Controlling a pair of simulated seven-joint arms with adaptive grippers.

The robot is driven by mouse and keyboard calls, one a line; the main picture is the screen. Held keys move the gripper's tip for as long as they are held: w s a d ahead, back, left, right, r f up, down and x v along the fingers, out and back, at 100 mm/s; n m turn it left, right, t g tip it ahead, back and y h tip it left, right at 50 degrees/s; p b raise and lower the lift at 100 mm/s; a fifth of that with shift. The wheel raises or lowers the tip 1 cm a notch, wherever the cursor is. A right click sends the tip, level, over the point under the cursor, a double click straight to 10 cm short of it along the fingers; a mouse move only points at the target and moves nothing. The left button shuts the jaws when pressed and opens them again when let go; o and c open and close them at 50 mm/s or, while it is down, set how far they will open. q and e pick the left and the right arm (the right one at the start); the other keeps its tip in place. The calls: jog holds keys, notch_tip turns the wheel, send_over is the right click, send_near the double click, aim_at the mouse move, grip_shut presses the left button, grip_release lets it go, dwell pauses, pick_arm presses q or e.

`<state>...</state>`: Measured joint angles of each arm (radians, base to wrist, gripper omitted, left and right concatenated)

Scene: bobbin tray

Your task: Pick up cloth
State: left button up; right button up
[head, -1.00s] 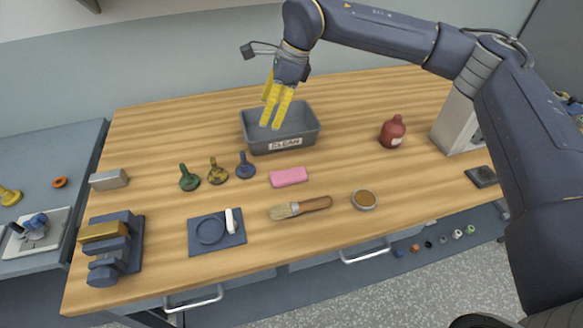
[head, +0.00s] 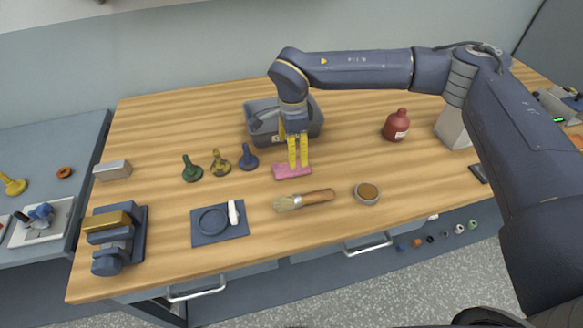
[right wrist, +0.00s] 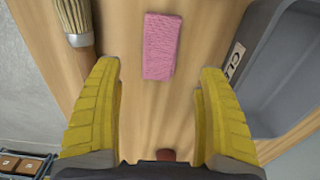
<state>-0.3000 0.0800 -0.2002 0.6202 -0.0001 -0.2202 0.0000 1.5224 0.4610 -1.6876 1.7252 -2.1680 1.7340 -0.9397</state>
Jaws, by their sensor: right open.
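The pink folded cloth (head: 291,172) lies flat on the wooden table, in front of the grey bin, in the head view. In the right wrist view the cloth (right wrist: 161,46) shows at the top, beyond and between the fingertips. My right gripper (head: 298,163) has yellow fingers pointing down over the cloth and hides part of it. In the right wrist view my right gripper (right wrist: 161,72) is open, with nothing between its fingers. My left gripper is not in view.
The grey bin (head: 316,128) stands just behind the cloth. A brush (head: 316,197) lies in front of it, with a small round tin (head: 367,193) at right. A red bottle (head: 396,125) stands at right.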

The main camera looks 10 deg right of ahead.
jog(key=shift+a+f, duration=0.15)
jog(key=shift+f, duration=3.65)
jog(key=c, duration=1.1)
